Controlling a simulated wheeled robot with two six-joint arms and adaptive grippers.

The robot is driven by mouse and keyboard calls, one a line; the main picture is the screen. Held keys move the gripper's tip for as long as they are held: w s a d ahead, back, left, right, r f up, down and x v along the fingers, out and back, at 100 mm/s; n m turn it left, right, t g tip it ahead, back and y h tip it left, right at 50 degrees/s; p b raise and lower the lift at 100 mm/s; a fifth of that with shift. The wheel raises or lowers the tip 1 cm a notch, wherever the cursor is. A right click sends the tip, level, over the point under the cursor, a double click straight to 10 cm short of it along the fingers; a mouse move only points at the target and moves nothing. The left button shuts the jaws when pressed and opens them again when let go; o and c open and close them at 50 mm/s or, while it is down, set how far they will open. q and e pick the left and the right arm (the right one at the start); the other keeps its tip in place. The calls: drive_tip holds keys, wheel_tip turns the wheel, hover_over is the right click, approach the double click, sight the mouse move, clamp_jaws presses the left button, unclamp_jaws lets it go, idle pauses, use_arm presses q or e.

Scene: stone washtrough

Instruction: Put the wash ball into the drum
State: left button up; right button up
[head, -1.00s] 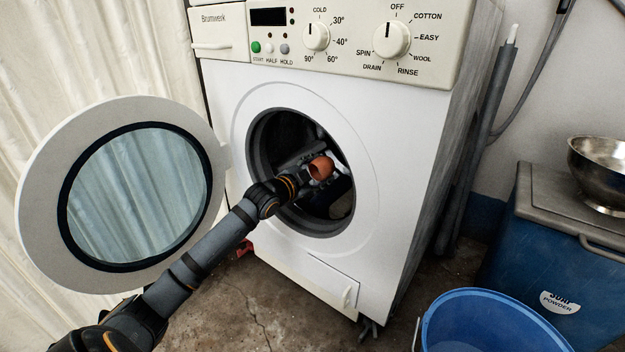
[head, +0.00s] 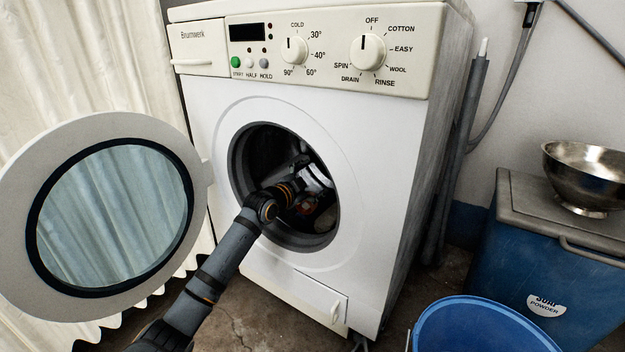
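The washing machine's drum (head: 262,157) shows through the open round door opening, dark inside. My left arm reaches in through the opening, and my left gripper (head: 314,196) is inside, toward the right of the opening. A small orange-red patch of the wash ball (head: 305,208) shows at the gripper, low in the opening. Most of the ball is hidden by the gripper and shadow. I cannot tell whether the fingers are closed on it or apart from it. My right gripper is not in view.
The round glass door (head: 112,215) stands swung open to the left. A blue bucket (head: 480,325) is at the lower right. A blue soap powder box (head: 560,260) with a metal bowl (head: 590,175) on it stands at the right. Hoses run along the wall.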

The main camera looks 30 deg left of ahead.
use_arm(q)
drive_tip(key=s, duration=0.7)
drive_tip(key=shift+s+a+r, duration=0.25)
drive_tip(key=shift+r, duration=0.1)
idle(0.8)
